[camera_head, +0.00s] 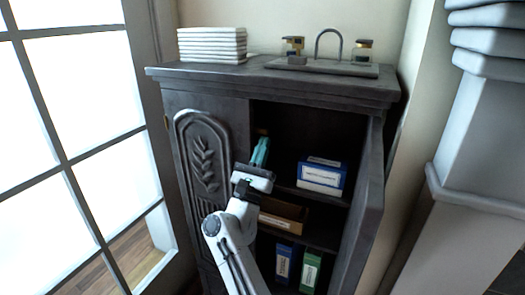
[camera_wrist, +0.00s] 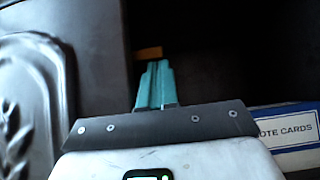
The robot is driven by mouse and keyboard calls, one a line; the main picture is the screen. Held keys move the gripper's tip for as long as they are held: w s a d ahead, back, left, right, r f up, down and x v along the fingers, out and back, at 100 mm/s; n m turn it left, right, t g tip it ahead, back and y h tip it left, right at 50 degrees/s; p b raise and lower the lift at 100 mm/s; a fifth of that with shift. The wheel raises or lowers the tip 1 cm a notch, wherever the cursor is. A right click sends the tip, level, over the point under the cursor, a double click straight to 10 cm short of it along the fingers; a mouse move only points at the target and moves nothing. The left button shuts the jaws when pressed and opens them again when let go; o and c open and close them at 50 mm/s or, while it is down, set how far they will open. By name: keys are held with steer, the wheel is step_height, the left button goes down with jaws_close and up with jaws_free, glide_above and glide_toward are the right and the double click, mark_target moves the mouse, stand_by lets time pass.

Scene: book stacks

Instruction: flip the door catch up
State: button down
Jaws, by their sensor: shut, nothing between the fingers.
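The dark cabinet (camera_head: 300,88) has its carved left door (camera_head: 204,160) closed and its right door (camera_head: 371,190) swung open. A small brass-coloured piece, which looks like the door catch (camera_wrist: 149,53), shows just beyond my fingertips at the left door's inner edge. It also shows as a tiny spot in the head view (camera_head: 262,131). Whether it is up or down is unclear. My gripper (camera_head: 262,144), with teal fingers, is shut and empty. Its fingertips (camera_wrist: 155,66) are close below the catch in the wrist view; I cannot tell whether they touch it.
Inside are a blue-and-white note card box (camera_head: 321,178), a brown tray (camera_head: 283,218), and blue (camera_head: 285,262) and green (camera_head: 311,270) binders below. White stacked items (camera_head: 212,45) and a dark tray (camera_head: 322,66) stand on top. A window is left, a pale column right.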

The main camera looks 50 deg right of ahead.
steer(key=shift+r, duration=1.4)
steer(key=w+d+f+b+v, duration=0.1)
steer(key=d+f+b+v, duration=0.1)
steer(key=b+v, duration=0.5)
steer(key=v, duration=0.6)
steer(key=shift+f, duration=0.3)
steer(key=shift+s+a, duration=0.1)
